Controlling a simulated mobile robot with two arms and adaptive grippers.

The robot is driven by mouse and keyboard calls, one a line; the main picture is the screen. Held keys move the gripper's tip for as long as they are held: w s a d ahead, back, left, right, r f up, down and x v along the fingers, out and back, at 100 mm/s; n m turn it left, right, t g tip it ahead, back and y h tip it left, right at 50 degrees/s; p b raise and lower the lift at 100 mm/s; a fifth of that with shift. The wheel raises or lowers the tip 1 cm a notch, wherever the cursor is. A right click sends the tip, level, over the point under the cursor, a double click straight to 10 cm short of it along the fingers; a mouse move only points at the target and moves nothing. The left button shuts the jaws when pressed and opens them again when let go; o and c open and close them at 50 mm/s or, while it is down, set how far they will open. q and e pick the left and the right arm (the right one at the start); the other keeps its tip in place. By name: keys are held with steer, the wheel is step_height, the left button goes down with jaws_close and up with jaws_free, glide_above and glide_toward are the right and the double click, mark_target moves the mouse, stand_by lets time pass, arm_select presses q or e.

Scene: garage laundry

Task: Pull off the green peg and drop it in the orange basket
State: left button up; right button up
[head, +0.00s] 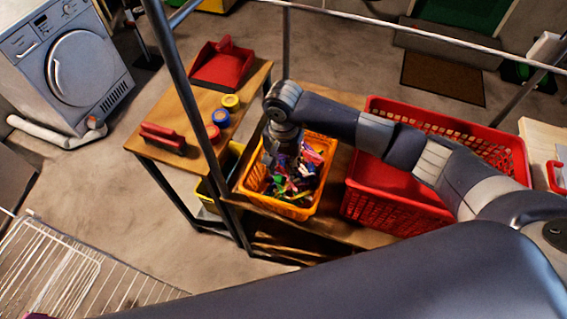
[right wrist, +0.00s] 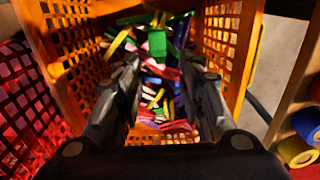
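The orange basket (head: 275,205) stands on the wooden shelf and holds a heap of pegs in many colours. My right gripper (head: 281,160) points down into it from above. In the right wrist view the basket's walls (right wrist: 238,45) rise on both sides of the gripper (right wrist: 161,68). Its two fingers are apart, with nothing gripped between them. A green peg (right wrist: 157,44) shows just past the fingertips, among or above the other pegs; I cannot tell whether it rests on them. Other green pieces lie in the heap. My left gripper is not in view.
A red crate (head: 377,218) stands right of the basket. Left of it, a wooden top carries a red dustpan (head: 222,66), a red brush (head: 162,137) and tape rolls (head: 221,117). A dark post (head: 190,90) and lines (head: 420,32) cross the view. A wire rack (head: 65,270) is at lower left.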

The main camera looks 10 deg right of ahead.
steer(key=shift+r, duration=0.2)
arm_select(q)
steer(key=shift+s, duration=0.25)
arm_select(e)
step_height(320, 180, up, 12)
steer(key=shift+f, duration=0.15)
